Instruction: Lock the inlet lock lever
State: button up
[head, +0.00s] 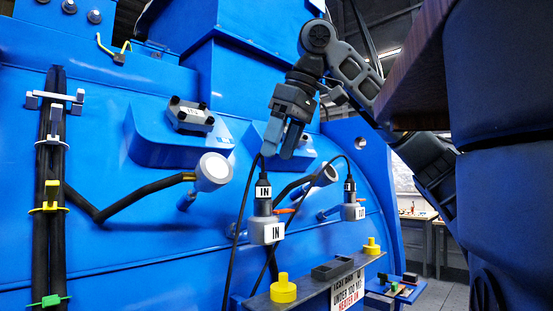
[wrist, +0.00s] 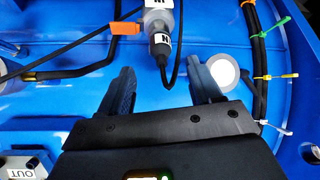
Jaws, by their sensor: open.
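The inlet socket (head: 266,231) is a grey block labelled IN on the blue motor's side. A dark plug (head: 263,200) with its own IN tag stands upright in it, cable rising from its top. The orange lever (head: 286,211) sticks out sideways to the right of the plug. In the wrist view the lever (wrist: 125,28) points left from the socket, and the plug (wrist: 160,48) points down toward the jaws. My gripper (head: 283,142) is open and empty above the plug, apart from the lever. Its two fingers (wrist: 163,82) are spread in the wrist view.
The OUT socket (head: 354,212) with its plug is to the right. Black cables hang close to my gripper. A round white-faced fitting (head: 213,170) is left of it. A shelf with a yellow knob (head: 283,289) lies below. Tied cables (head: 50,190) run down the left.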

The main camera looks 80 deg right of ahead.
aim_at(264, 228)
jog(key=z, duration=1.2)
jog(key=k+j, duration=0.8)
